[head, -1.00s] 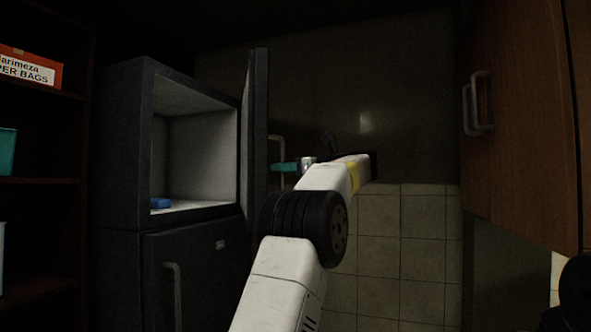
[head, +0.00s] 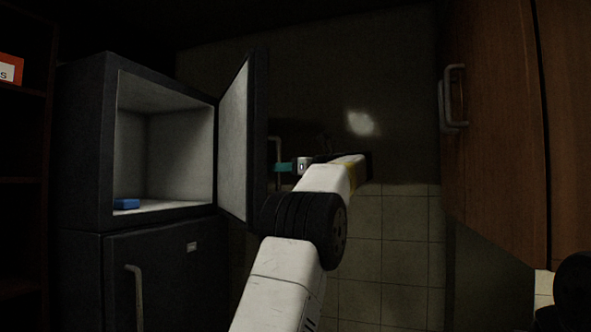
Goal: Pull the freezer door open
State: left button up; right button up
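The freezer (head: 85,140) is the upper compartment of a dark fridge at the left, with a pale inside. Its door (head: 236,140) stands wide open, swung out on the right side of the compartment. The grey door handle (head: 274,150) is on the door's far, outer face. My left gripper (head: 283,167) reaches in from below, with a teal fingertip at the handle. Its fingers overlap and are small, so I cannot tell if they are closed around the handle. My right gripper is not in view.
A blue item (head: 127,204) lies inside the freezer. The lower fridge door (head: 165,275) with its handle (head: 137,300) is shut. A wooden cabinet (head: 500,130) hangs at the right. A dark shelf (head: 25,180) with a red box (head: 10,68) is at far left.

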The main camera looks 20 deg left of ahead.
pick_arm(q)
jog(key=shift+o, duration=0.9)
jog(key=v, duration=0.7)
jog(key=shift+d, duration=0.35)
jog(key=shift+s, duration=0.1)
jog(key=shift+c, duration=0.5)
